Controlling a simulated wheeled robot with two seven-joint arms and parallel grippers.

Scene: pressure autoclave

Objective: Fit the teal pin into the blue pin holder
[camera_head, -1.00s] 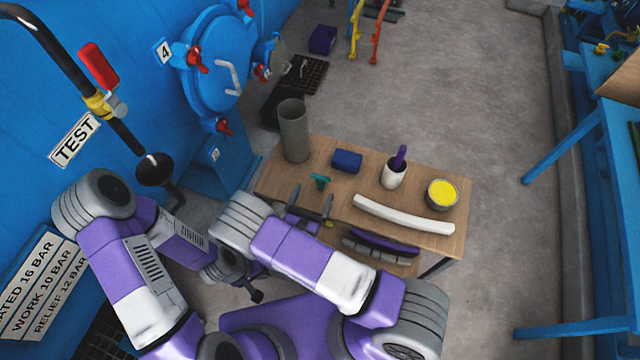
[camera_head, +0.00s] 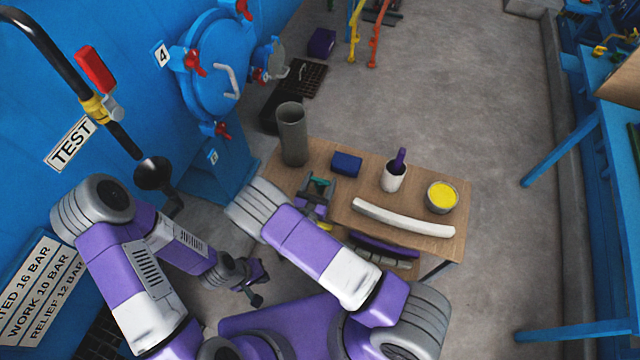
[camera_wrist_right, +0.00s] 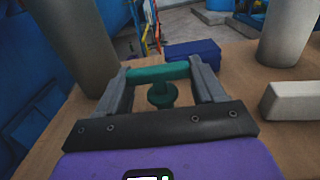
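The teal pin (camera_head: 320,183), with a T-shaped top bar, is near the table's left front part. It also shows in the right wrist view (camera_wrist_right: 160,85), where its bar spans the space between the fingers of my right gripper (camera_wrist_right: 160,78). The fingers are apart, one at each end of the bar; a firm grip is not visible. The blue block (camera_head: 347,162), which looks like the pin holder, lies on the table just beyond and right of the pin, and in the right wrist view (camera_wrist_right: 188,54) behind it. My left gripper (camera_head: 258,285) hangs low left of the table, its fingers unclear.
A tall grey cylinder (camera_head: 293,135) stands at the table's far left corner. A white cup (camera_head: 393,180) with a purple item, a white curved bar (camera_head: 402,218) and a yellow-filled bowl (camera_head: 442,197) are on the wooden table (camera_head: 420,165). The blue autoclave (camera_head: 215,75) is behind left.

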